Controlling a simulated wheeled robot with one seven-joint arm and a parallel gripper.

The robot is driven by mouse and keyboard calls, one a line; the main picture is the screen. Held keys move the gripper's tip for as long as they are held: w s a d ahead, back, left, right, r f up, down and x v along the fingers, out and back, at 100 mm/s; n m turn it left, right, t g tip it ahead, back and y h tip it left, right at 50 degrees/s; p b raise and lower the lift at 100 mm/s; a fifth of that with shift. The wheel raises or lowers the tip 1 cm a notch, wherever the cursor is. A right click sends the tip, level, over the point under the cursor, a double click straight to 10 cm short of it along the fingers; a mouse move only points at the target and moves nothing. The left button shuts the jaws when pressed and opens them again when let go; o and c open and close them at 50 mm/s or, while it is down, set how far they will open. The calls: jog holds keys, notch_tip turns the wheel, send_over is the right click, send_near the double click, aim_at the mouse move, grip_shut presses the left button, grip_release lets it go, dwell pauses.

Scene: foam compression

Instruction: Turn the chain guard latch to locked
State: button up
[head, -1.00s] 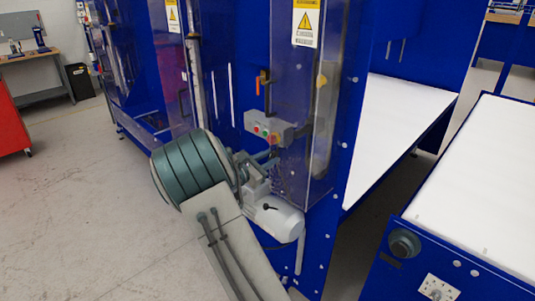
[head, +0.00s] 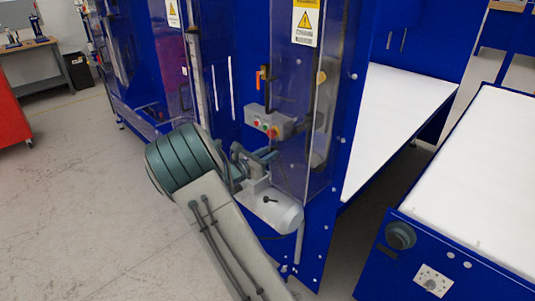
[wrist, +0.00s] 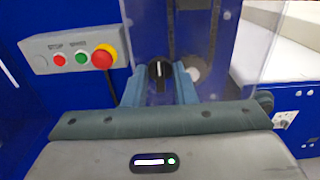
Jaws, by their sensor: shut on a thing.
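The chain guard latch (wrist: 158,74) shows in the wrist view as a black knob with a white upright line, in front of the clear guard panel (wrist: 190,20). My gripper (wrist: 160,82) has one blue-grey finger on each side of the knob and is shut on it. In the head view my gripper (head: 262,156) is at the lower part of the clear guard (head: 297,90), just below the button box. The latch itself cannot be made out in the head view, and I cannot read any locked or unlocked marking.
A grey button box (wrist: 75,49) with red and green buttons and a red-yellow stop knob is close at the upper left of my fingers. A pale motor (head: 278,212) is below my gripper. A white conveyor bed (head: 398,120) lies to the right. Open floor (head: 80,200) lies left.

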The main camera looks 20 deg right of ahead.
jog(key=o, duration=0.6)
jog(key=shift+o, duration=0.2)
jog(key=shift+a, duration=0.1)
jog(key=b+v, duration=0.2)
jog(key=v, duration=1.1)
jog(key=shift+a+b, duration=0.35)
jog(key=shift+b, duration=0.05)
jog(key=shift+s, duration=0.1)
